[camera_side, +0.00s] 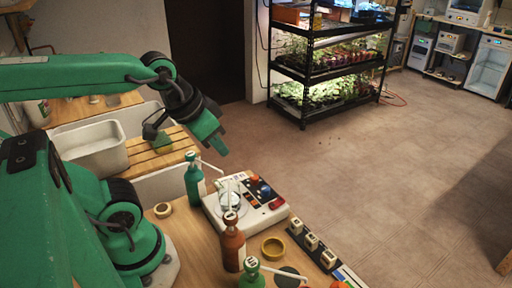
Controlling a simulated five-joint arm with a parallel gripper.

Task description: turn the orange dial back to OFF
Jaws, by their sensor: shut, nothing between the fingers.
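A white bench device (255,217) stands on the wooden bench, with a glass beaker on its left part. A small orange dial (253,179) shows at the far side of its panel, beside a dark blue knob (264,190) and a red part (277,202). The dial's marking and its setting are too small to read. My gripper (219,146) is shut and empty. In the picture it is above and to the left of the device, apart from the dial.
A green bottle (194,182) with a spout stands left of the device. A brown bottle (233,246) and another green bottle (250,274) stand in front. A yellow ring (273,247) and a black strip with cream blocks (312,241) lie at the right.

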